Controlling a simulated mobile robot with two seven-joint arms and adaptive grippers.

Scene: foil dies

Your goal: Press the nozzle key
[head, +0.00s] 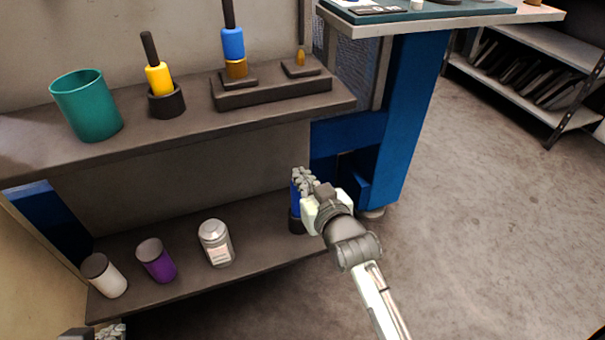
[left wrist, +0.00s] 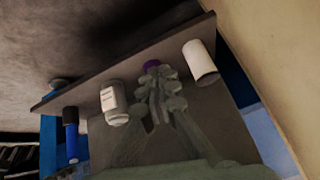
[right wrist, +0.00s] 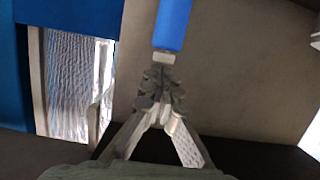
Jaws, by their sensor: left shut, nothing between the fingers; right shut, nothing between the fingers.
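A slim blue upright container (head: 295,199) with a dark lower part stands at the right end of the lower shelf (head: 190,260). The right wrist view shows its blue body (right wrist: 172,25) ending in a small pale nozzle piece (right wrist: 164,57). My right gripper (head: 300,177) is shut and empty, its fingertips (right wrist: 160,80) right at that piece; I cannot tell whether they touch. The gripper partly hides the container in the head view. The left wrist view shows the container (left wrist: 71,138) too. My left gripper (left wrist: 158,82) is shut and empty, low at the head view's bottom left.
A white cup (head: 104,276), a purple cup (head: 157,260) and a white canister (head: 216,243) share the lower shelf. The upper shelf (head: 40,150) carries a teal cup (head: 88,104), a yellow-handled tool (head: 158,78) and a blue-handled tool (head: 232,44). A blue post (head: 405,110) stands right.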

